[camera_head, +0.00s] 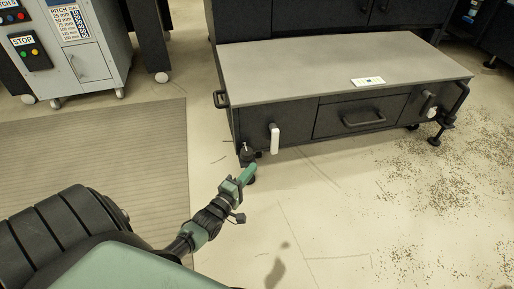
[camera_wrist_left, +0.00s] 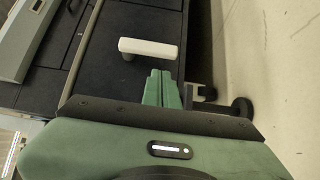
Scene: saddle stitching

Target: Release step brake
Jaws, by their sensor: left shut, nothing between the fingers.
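The step (camera_head: 345,65) is a low, dark cabinet with a grey top. A white brake lever (camera_head: 274,139) hangs upright on the left of its front face. It also shows in the left wrist view (camera_wrist_left: 148,48) as a white bar on a short dark stem. My left gripper (camera_head: 249,172) is shut and empty, low in front of the step's left front corner. In the left wrist view its green fingertips (camera_wrist_left: 160,78) are together just below the lever, and I cannot tell whether they touch it. My right gripper is not in view.
A second white-ended lever (camera_head: 432,112) is at the step's right end. A drawer handle (camera_head: 364,120) sticks out between. A caster (camera_head: 248,155) stands under the left corner. Scraps litter the floor at right. A ribbed mat (camera_head: 95,150) lies at left, near a grey cabinet (camera_head: 75,50).

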